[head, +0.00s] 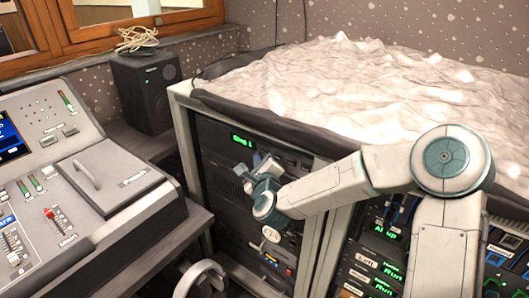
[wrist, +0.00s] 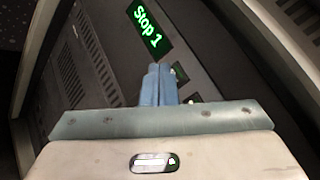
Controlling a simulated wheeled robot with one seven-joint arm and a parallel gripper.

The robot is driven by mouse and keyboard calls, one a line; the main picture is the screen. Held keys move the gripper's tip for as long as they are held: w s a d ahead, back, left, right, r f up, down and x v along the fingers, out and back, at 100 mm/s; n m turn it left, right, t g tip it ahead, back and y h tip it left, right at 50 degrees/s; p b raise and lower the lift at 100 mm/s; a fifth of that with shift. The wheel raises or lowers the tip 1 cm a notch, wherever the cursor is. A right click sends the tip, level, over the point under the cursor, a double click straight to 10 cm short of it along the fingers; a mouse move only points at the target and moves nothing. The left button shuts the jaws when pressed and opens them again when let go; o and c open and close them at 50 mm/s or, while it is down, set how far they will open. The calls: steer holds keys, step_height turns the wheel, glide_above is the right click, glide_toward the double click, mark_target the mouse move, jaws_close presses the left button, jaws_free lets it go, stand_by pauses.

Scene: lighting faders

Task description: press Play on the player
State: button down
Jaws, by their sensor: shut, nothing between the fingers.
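The player (head: 213,150) is a dark unit at the top of the left rack, and its green display (head: 242,140) is lit. In the wrist view the display (wrist: 148,27) reads "Stop 1". My gripper (head: 247,166) is in front of the player's face, just below the display. In the wrist view its blue fingers (wrist: 157,70) are together and empty, pointing at the panel below the display.
A mixing console (head: 85,190) with faders fills the left side. A black speaker (head: 147,92) stands behind it. A crumpled white sheet (head: 340,80) covers the rack top. Another rack with green displays (head: 385,262) is at the lower right, below my arm.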

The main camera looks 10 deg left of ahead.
steer(key=shift+w, duration=0.1)
stand_by(0.7)
steer(key=shift+w+d, duration=0.2)
steer(key=shift+w, duration=0.15)
steer(key=shift+w+d+b, duration=0.15)
steer(key=shift+w+b, duration=0.15)
steer(key=shift+b, duration=0.05)
stand_by(0.5)
stand_by(0.3)
steer(key=shift+s+a, duration=0.3)
steer(key=shift+s, duration=0.4)
steer(key=shift+s+a+b, duration=0.3)
steer(key=shift+s+a, duration=0.05)
steer(key=shift+s, duration=0.45)
steer(key=shift+s+a+b, duration=0.25)
steer(key=shift+s+a, duration=0.05)
steer(key=shift+s, duration=0.45)
steer(key=shift+s+a+b, duration=0.3)
steer(key=shift+s+a, duration=0.05)
steer(key=shift+s, duration=0.45)
